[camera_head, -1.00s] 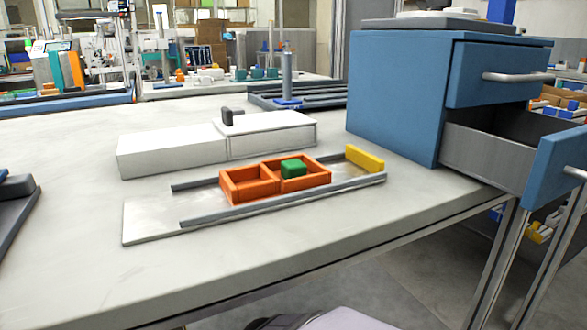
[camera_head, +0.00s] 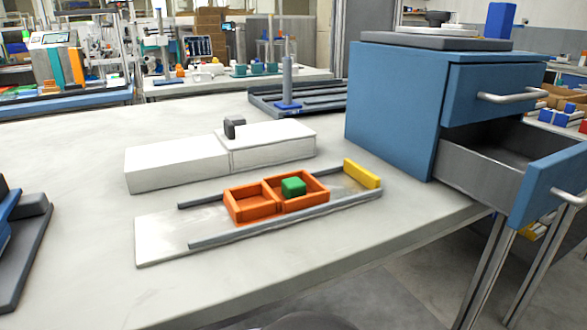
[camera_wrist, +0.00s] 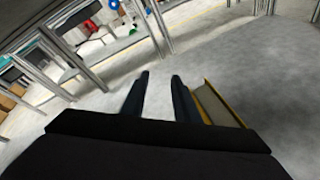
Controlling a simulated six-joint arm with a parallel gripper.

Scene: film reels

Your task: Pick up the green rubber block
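The green rubber block (camera_head: 293,187) sits in the right compartment of an orange two-compartment tray (camera_head: 252,215). The tray rests on a pale sliding plate (camera_head: 160,241) between two grey rails, on the table. My gripper (camera_wrist: 160,78) shows only in the wrist view. Its two dark fingers stand apart with bare floor visible between them, and nothing is held. The block is not in the wrist view, and the gripper is not in the head view.
A yellow stop (camera_head: 362,174) stands at the rails' right end. A white box with a dark knob (camera_head: 178,164) lies behind the tray. A blue cabinet (camera_head: 395,110) with an open lower drawer (camera_head: 480,164) stands at right.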

